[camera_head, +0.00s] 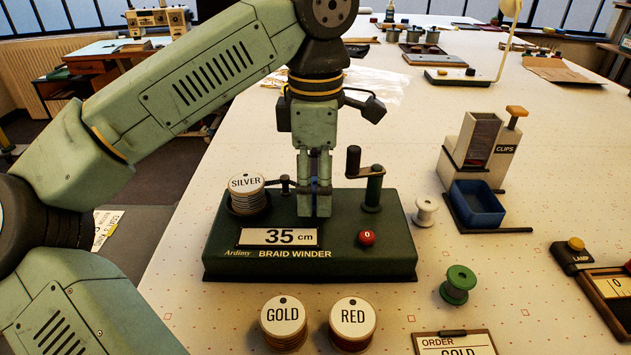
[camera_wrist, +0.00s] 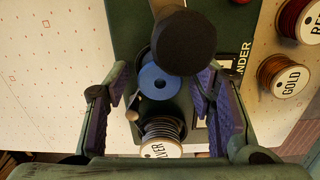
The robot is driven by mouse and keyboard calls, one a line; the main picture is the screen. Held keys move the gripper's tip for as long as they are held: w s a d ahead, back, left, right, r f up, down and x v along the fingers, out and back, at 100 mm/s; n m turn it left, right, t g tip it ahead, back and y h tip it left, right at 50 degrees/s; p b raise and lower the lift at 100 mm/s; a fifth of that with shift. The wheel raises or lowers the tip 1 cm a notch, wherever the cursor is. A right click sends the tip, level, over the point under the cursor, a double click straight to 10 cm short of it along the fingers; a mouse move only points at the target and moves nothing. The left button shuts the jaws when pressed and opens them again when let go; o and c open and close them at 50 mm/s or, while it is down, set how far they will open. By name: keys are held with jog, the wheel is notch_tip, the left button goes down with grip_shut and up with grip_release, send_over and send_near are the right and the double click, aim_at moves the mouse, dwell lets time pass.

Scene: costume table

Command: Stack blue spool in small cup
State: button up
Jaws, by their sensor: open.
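In the wrist view a blue disc with a hole, which looks like the blue spool (camera_wrist: 160,84), lies between the fingers of my gripper (camera_wrist: 163,78). The fingers are apart, one on each side of it, and I see no contact. In the head view my gripper (camera_head: 314,211) points down over the dark green braid winder (camera_head: 310,262), between the silver spool and the crank; the blue spool is hidden there. I cannot make out a small cup for certain in either view.
The silver spool (camera_head: 246,194) sits on the winder's left, the crank (camera_head: 373,188) on its right. Gold (camera_head: 284,322) and red (camera_head: 352,322) spools stand in front. White (camera_head: 426,211) and green (camera_head: 457,285) spools and a blue bin (camera_head: 478,208) are to the right.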

aim_at(315, 183)
notch_tip(315, 183, up, 13)
jog(key=p, duration=0.2)
jog(key=shift+f+p, duration=0.15)
jog(key=shift+p, duration=0.15)
dwell(0.3)
